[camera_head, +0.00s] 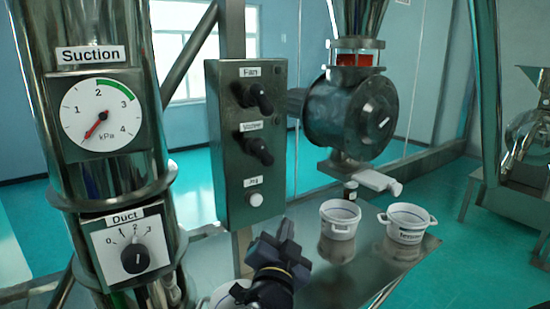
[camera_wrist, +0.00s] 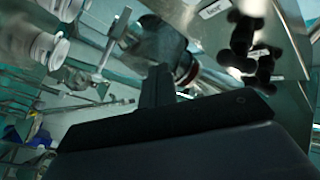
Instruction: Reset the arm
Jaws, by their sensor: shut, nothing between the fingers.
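My gripper (camera_head: 284,240) is dark and shows at the lower middle of the head view, in front of the control panel's lower end. It is shut and empty. In the wrist view the shut gripper (camera_wrist: 158,88) shows as a dark upright shape above the wide black housing. The control panel (camera_head: 222,150) carries a Fan knob (camera_head: 259,97), a second knob (camera_head: 256,148) with a label too blurred to read surely, and a white button (camera_head: 255,199). Both dark knobs also show upside down at the wrist view's upper right.
A Suction gauge (camera_head: 98,112) and a Duct dial (camera_head: 133,257) sit on the left metal column. A round metal housing (camera_head: 345,115) has a spout (camera_head: 372,180) below it. Two white pots (camera_head: 340,220) (camera_head: 407,223) stand on the metal table (camera_head: 310,265) to the right of my gripper.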

